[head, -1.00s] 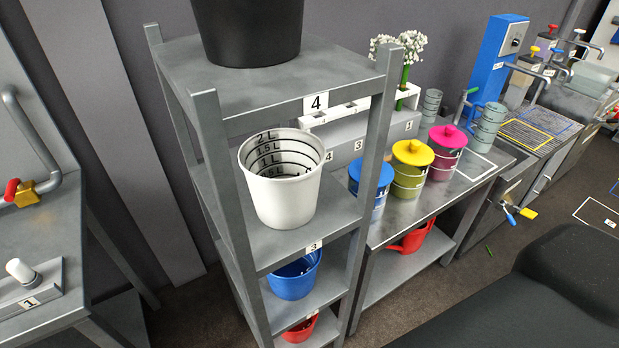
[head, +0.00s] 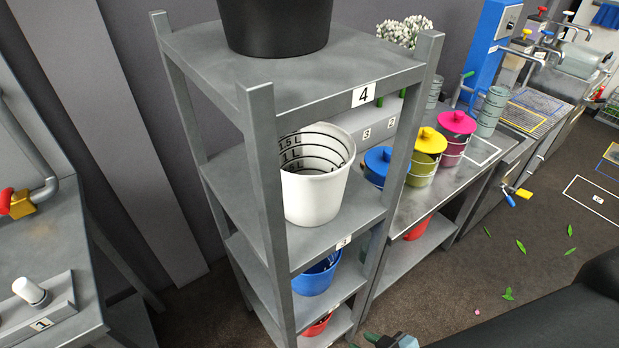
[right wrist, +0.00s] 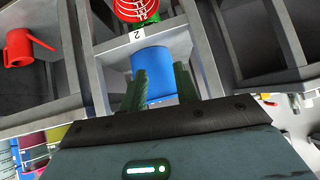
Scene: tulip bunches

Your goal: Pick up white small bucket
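The white bucket (head: 315,190), with black litre marks inside, stands upright on the shelf marked 3 of the grey rack, partly behind a front post. I cannot make it out in the right wrist view. My right gripper (right wrist: 160,70) is open, its two green fingers apart with nothing between them. Beyond them is a blue bucket (right wrist: 153,73), apart from the fingers. Part of what looks like this gripper shows at the bottom edge of the head view, below the white bucket and near the rack's foot. My left gripper is not in view.
The grey rack (head: 215,60) has posts at its corners. A black bucket (head: 275,25) stands on top, with blue and red buckets below the white one. Lidded pots stand on the bench at right. The floor right of the rack is mostly clear, with scattered leaves.

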